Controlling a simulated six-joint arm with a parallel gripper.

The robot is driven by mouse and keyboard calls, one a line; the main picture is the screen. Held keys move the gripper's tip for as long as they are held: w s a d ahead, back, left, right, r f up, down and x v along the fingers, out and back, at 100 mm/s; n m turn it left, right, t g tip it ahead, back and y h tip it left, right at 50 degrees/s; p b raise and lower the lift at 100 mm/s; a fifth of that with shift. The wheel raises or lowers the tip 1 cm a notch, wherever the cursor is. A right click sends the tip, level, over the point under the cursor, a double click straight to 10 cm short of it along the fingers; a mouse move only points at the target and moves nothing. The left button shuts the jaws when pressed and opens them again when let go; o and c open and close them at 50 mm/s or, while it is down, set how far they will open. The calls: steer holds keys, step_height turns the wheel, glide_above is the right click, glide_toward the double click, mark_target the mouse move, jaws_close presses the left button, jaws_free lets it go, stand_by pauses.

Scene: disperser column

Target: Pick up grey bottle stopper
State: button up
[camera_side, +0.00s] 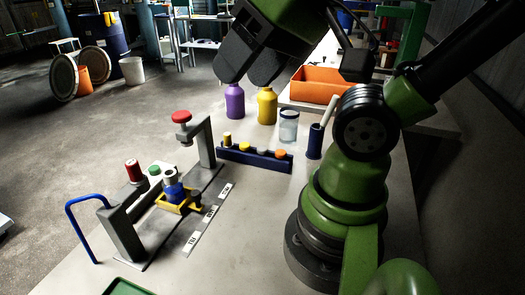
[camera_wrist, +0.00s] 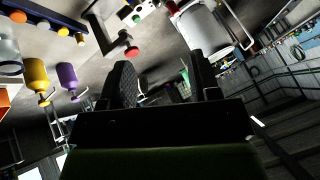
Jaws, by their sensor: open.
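My gripper (camera_side: 250,72) is high above the far part of the bench in the side view, its dark fingers apart and empty. In the wrist view my gripper (camera_wrist: 162,70) also shows two spread fingers with nothing between them. A blue bottle (camera_side: 174,192) stands in a yellow holder (camera_side: 178,208) at the lower left. A grey cylindrical piece (camera_side: 170,177) shows at its top, perhaps the grey stopper. A small dark grey piece (camera_side: 195,196) sits at the holder's right side. My gripper is well away from both pieces. I cannot tell surely which piece is the stopper.
A grey press frame with a red knob (camera_side: 181,117) rises by the holder. A dark blue rack (camera_side: 253,158) holds yellow and orange pieces. Purple (camera_side: 235,102) and yellow (camera_side: 267,107) bottles, a clear jar (camera_side: 289,126) and an orange bin (camera_side: 318,86) stand farther back.

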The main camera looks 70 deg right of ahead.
steer(key=n+g+h, duration=0.1)
steer(key=g+h, duration=0.1)
steer(key=g, duration=0.5)
glide_above(263, 148)
step_height(263, 148, down, 18)
steer(key=f, duration=0.4)
steer(key=shift+s, duration=0.35)
steer(key=shift+w+f, duration=0.15)
steer(key=shift+f, duration=1.35)
steer(key=shift+w+f, duration=0.15)
steer(key=shift+f, duration=1.3)
steer(key=shift+a, duration=0.1)
steer(key=c, duration=1)
